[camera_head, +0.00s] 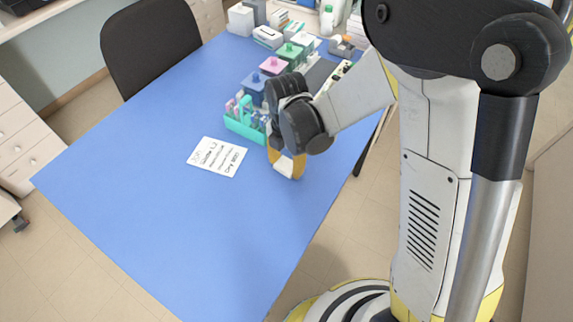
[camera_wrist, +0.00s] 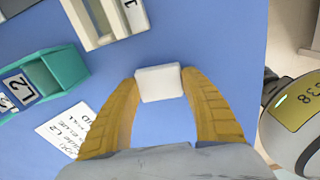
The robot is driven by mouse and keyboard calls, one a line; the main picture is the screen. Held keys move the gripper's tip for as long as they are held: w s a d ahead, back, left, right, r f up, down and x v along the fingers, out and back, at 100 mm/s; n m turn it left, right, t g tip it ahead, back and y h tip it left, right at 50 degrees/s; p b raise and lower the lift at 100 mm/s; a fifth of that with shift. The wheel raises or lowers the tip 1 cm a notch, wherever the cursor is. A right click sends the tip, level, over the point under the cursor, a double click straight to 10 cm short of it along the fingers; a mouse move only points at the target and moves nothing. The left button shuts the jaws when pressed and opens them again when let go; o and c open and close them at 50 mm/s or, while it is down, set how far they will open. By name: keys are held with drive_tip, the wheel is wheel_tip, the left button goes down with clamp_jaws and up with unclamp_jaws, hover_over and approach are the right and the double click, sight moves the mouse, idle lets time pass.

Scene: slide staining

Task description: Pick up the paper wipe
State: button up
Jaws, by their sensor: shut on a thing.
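The paper wipe (camera_wrist: 159,83) is a small white folded pad in the middle of the wrist view. My gripper (camera_wrist: 160,86) has its two yellow fingers on either side of the wipe, touching its left and right edges, so it is shut on the wipe. In the head view my gripper (camera_head: 287,163) is low over the right side of the blue table, and a bit of white shows between its fingers. Whether the wipe is touching the table or lifted off it I cannot tell.
A teal slide holder (camera_wrist: 68,66) stands left of my gripper, with a white handwritten card (camera_head: 217,157) nearby. A cream slotted box (camera_wrist: 78,18) is ahead. Jars with blue (camera_head: 253,84), pink (camera_head: 273,66) and green lids stand farther back. The front of the blue table (camera_head: 190,235) is clear.

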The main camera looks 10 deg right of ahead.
sight(288, 166)
drive_tip(key=r+p, duration=0.1)
drive_tip(key=r, duration=0.3)
drive_tip(key=shift+s+d+r+p, duration=0.15)
drive_tip(key=shift+s+r+p, duration=0.1)
drive_tip(key=shift+p, duration=0.15)
drive_tip(key=s+d+r+p, duration=0.3)
drive_tip(key=s+d+r, duration=0.3)
drive_tip(key=s+d, duration=0.1)
drive_tip(key=shift+s, duration=0.85)
drive_tip(key=c, duration=0.4)
drive_tip(key=shift+o, duration=0.2)
drive_tip(key=shift+a, duration=0.1)
